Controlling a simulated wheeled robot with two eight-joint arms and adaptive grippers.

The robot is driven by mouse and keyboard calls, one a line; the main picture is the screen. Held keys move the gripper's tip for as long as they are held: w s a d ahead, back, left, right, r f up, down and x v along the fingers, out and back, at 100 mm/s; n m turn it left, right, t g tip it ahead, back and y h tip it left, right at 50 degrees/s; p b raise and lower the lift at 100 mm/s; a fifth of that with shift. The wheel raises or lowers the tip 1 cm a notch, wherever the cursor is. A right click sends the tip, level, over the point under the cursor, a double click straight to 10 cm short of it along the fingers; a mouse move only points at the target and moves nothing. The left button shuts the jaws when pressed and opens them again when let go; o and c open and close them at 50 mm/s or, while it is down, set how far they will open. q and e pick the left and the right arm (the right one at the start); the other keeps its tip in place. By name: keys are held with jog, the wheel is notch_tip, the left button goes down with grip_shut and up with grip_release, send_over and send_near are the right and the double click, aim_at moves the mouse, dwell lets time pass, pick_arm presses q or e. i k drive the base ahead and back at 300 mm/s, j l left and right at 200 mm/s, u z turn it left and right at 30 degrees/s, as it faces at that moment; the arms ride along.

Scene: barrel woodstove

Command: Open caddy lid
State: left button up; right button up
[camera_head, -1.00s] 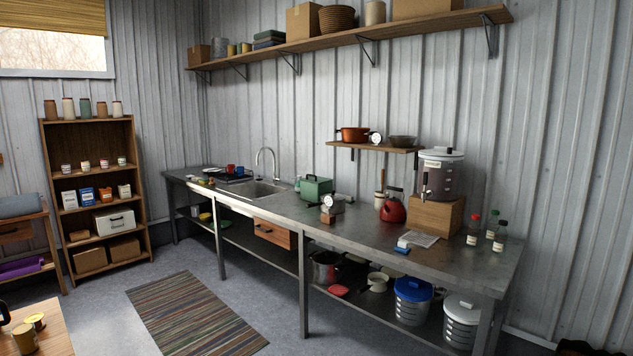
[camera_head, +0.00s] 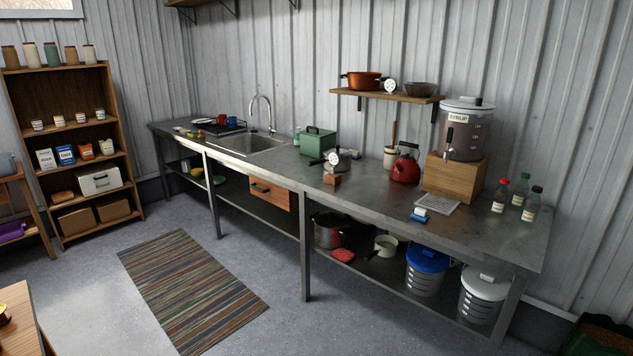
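I cannot tell for certain which container is the caddy. A green lidded box with a handle (camera_head: 318,140) stands on the metal counter (camera_head: 375,190) right of the sink, its lid shut. On the low shelf under the counter's right end stand a bucket with a blue lid (camera_head: 427,269) and a grey bucket with a white lid (camera_head: 483,293). Both bucket lids are on. Neither of my grippers shows in the view.
A red kettle (camera_head: 405,168), a small scale-like dial (camera_head: 333,160) and a dispenser on a wooden box (camera_head: 455,178) stand on the counter. Bottles (camera_head: 530,205) stand at its right end. A striped rug (camera_head: 190,290) lies on open floor. A wooden table (camera_head: 20,325) is at lower left.

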aim_at(313, 131)
jog(key=i+j+u, duration=0.25)
jog(key=i, duration=0.55)
jog(key=i+u, duration=0.2)
jog(key=i, duration=0.55)
